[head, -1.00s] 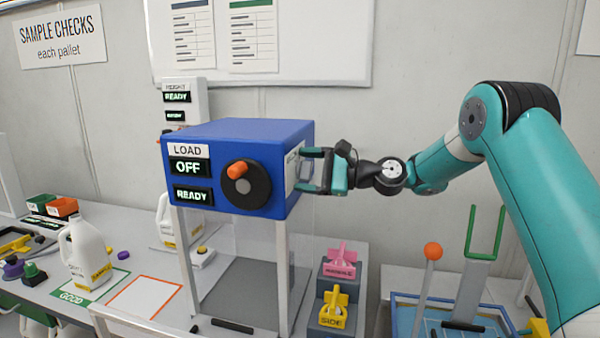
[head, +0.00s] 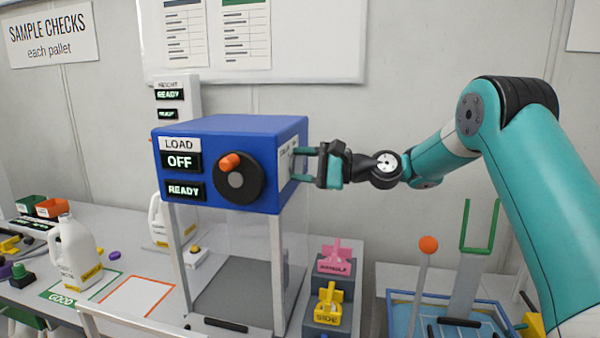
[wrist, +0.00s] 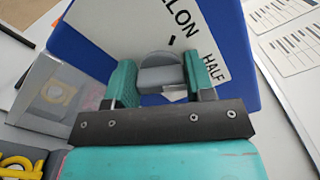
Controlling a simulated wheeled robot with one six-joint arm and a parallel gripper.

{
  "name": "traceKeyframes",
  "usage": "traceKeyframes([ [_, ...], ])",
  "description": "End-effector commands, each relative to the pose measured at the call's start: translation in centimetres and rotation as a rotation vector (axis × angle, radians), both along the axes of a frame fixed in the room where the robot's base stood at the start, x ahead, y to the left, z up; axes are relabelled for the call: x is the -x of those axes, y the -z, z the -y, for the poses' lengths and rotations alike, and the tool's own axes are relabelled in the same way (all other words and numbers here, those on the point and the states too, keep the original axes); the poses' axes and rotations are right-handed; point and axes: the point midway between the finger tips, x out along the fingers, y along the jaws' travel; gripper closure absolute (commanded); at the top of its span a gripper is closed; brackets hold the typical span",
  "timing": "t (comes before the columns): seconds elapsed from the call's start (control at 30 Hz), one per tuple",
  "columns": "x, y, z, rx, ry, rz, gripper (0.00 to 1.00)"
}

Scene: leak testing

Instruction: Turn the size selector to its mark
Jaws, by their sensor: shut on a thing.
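The size selector (wrist: 160,74) is a grey round knob with a raised bar, on a white plate (wrist: 205,22) on the blue box's side. The plate reads "LLON" above, cut off by the picture's edge, and "HALF" at the right. A short black mark (wrist: 172,41) sits just above the knob, between the two words. My gripper (wrist: 161,80) is shut on the bar, one teal finger on each side. In the head view my gripper (head: 302,166) reaches the box's right side from the right; the selector is not made out there.
The blue box (head: 225,125) carries an orange-handled black dial (head: 236,180) and "OFF" and "READY" displays on its front. Pink (head: 335,262) and yellow (head: 328,308) pieces stand on grey blocks below my gripper. An orange-knobbed lever (head: 428,244) stands lower right.

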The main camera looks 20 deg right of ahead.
Motion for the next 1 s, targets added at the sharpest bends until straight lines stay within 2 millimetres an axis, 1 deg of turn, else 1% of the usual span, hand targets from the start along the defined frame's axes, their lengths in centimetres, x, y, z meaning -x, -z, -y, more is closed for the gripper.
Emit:
traceKeyframes([
  [0.7, 0.04, 0.06, -0.17, 0.156, -0.001, 0.281, 0.84],
  [1.0, 0.06, -0.21, -0.18, 0.186, 0.000, 0.335, 0.84],
])
